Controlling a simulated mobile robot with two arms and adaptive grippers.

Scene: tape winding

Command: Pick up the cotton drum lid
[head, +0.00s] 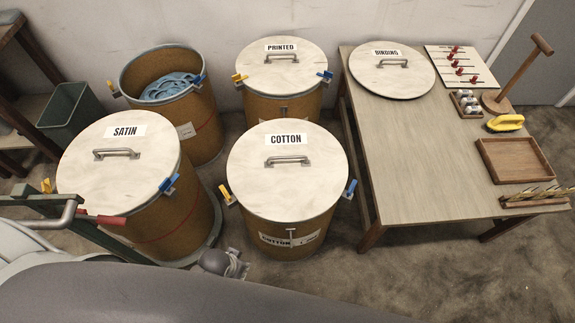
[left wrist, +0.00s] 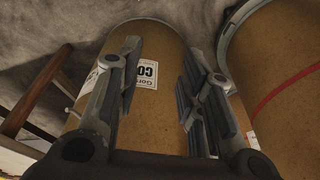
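The pale round cotton drum lid (head: 285,185), labelled COTTON, lies flat on the brown cotton drum (head: 270,225) in the middle of the head view. A metal handle (head: 288,160) stands on top of it. A yellow clip (head: 226,193) and a blue clip (head: 350,189) sit at its rim. My left gripper (head: 238,265) is low, beside the front left of the drum, and does not touch the lid. In the left wrist view its two fingers (left wrist: 158,90) are spread and empty, with the drum wall and a white label behind them. My right gripper is not in view.
The satin drum (head: 180,215), with its lid on, stands at left. An open drum (head: 195,130) holds blue cloth behind it. The printed drum (head: 285,103) stands behind. A table (head: 430,165) at right bears the binding lid (head: 392,75), a tray and tools.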

